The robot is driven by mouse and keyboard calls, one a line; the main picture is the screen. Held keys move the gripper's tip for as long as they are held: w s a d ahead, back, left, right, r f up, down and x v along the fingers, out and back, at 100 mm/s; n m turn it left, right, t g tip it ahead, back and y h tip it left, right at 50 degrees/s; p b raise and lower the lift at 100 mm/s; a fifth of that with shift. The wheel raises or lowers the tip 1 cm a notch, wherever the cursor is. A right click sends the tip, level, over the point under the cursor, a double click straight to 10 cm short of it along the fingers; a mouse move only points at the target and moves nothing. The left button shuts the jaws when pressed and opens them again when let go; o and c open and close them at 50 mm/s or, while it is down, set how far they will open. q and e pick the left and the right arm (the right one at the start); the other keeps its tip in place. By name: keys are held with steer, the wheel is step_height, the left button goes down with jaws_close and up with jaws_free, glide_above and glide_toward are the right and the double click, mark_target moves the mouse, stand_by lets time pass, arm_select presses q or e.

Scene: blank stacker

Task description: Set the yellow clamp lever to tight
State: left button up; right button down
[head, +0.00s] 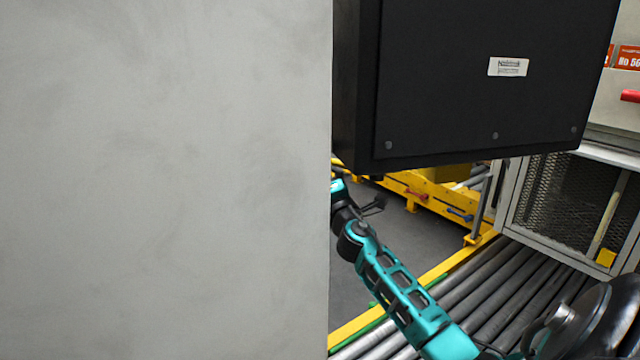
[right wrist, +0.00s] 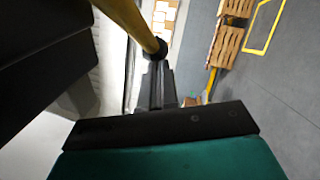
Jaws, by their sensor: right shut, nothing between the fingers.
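A yellow bar (right wrist: 128,22) with a dark end, which looks like the clamp lever, slants in from the top of the right wrist view. My right gripper (right wrist: 157,72) is shut and empty, its fingertips close to the bar's dark end. I cannot tell whether they touch. In the head view my teal right arm reaches up and left from the lower right, and its far end passes behind a large grey panel (head: 165,180), so the gripper is hidden there. The lever cannot be made out in the head view. My left gripper is not in view.
A black box (head: 450,90) hangs above my right arm. A roller conveyor (head: 490,300) with a yellow edge runs below it. A mesh-sided cabinet (head: 570,200) stands at the right. In the right wrist view, wooden pallets (right wrist: 226,45) lie on the grey floor (right wrist: 285,90).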

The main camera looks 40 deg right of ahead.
steer(key=w+d+m+g+h+b, duration=0.1)
steer(key=d+m+g+h+b, duration=0.5)
steer(key=h, duration=0.3)
steer(key=shift+w+d+g+b, duration=0.15)
steer(key=shift+d+g+b, duration=0.2)
steer(key=shift+d+g, duration=0.45)
steer(key=shift+d+r, duration=0.15)
steer(key=shift+d, duration=0.05)
